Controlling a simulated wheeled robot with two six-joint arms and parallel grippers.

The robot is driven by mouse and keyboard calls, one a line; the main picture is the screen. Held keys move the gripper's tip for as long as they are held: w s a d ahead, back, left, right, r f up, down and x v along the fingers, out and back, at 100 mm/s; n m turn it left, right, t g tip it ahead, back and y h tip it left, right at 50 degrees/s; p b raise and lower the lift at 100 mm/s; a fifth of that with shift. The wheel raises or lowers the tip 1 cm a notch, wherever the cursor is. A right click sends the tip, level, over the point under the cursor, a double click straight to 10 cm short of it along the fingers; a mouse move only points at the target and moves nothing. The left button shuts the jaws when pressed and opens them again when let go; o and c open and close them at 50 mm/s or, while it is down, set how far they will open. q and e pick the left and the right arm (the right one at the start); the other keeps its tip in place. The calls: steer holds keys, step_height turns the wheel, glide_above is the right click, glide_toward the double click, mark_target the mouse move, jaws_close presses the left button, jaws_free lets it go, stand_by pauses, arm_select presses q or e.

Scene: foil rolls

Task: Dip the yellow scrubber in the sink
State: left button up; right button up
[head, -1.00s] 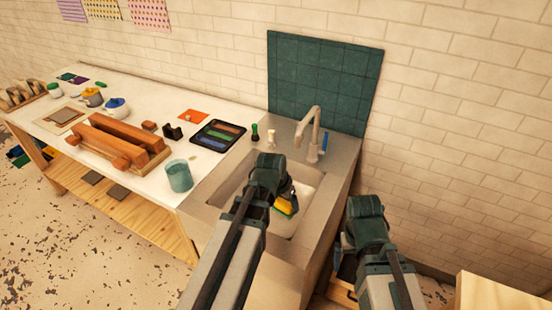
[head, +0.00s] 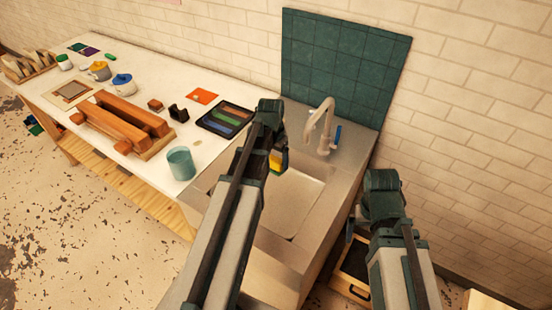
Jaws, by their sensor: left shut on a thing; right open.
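The sink (head: 297,206) is a light grey basin set in a counter in the middle of the head view. The yellow scrubber (head: 277,160), with a green layer, shows just right of my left gripper (head: 275,150). The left gripper is shut on it near the back left of the basin; my arm hides part of the scrubber and the left part of the sink. I cannot tell its exact height above the basin. My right gripper (head: 355,225) is open and empty, right of the sink; its fingers are only partly visible.
The faucet (head: 320,125) stands behind the basin, with a blue item (head: 337,136) beside it. A teal cup (head: 180,163) and a dark tray (head: 226,119) are on the white table left of the sink.

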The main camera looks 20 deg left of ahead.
arm_select(q)
step_height(320, 180, down, 11)
steer(key=b, duration=1)
steer(key=shift+b, duration=0.4)
step_height(320, 180, up, 10)
steer(key=p, duration=0.9)
steer(key=shift+f+p, duration=0.25)
steer(key=shift+p, duration=0.1)
steer(key=shift+r, duration=0.1)
stand_by(1.8)
step_height(320, 180, up, 4)
steer(key=p, duration=0.4)
stand_by(0.4)
